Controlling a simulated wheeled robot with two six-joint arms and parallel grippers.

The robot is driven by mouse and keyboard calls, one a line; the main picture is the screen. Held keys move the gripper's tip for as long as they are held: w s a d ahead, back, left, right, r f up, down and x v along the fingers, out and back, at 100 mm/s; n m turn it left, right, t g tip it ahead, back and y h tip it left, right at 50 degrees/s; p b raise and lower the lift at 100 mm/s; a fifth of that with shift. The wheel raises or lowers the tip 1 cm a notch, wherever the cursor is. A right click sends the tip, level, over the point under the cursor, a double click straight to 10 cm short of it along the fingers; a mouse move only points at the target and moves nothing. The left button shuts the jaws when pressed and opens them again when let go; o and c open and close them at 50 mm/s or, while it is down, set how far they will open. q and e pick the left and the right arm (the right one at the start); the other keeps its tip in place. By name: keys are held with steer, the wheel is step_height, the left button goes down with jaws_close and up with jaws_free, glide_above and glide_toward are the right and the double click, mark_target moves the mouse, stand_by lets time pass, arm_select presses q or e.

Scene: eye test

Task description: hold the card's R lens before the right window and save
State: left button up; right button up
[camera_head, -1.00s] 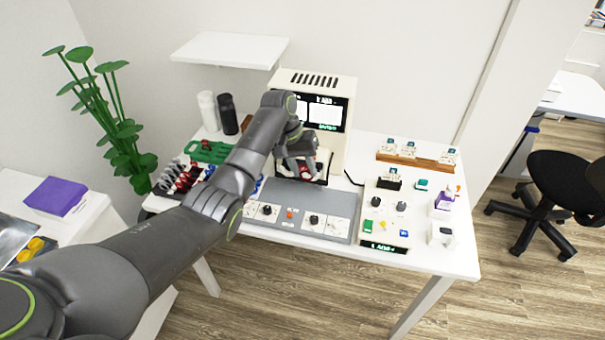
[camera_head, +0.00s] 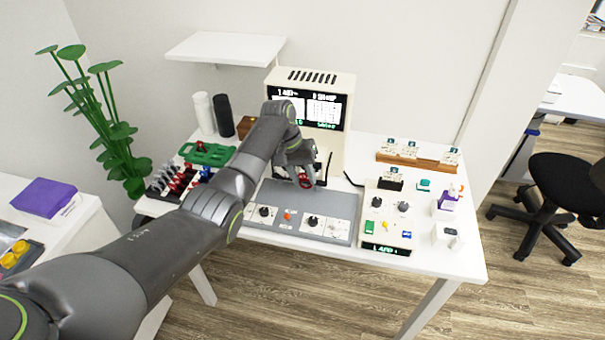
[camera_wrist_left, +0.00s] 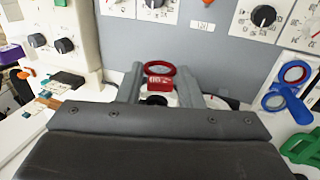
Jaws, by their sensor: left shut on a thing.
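My left gripper (camera_head: 304,174) is shut on a red-ringed lens (camera_head: 305,181), low in front of the beige machine (camera_head: 338,135) and over the back of the grey panel (camera_head: 338,205). In the left wrist view the gripper (camera_wrist_left: 162,88) grips the lens's red tab, and its ring (camera_wrist_left: 160,68) shows beyond the fingers. The tab's marking is too small to read surely. The machine's dark screen (camera_head: 322,109) shows two white panels with patterns; my arm partly covers the left one. My right gripper is out of view.
The wooden rack (camera_head: 428,162) holds several cards at the table's back right. The green tray (camera_head: 207,153) and several red lenses (camera_head: 172,180) lie left. A blue lens (camera_wrist_left: 291,74) lies beside the grey panel. The white shelf (camera_head: 227,48) is above.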

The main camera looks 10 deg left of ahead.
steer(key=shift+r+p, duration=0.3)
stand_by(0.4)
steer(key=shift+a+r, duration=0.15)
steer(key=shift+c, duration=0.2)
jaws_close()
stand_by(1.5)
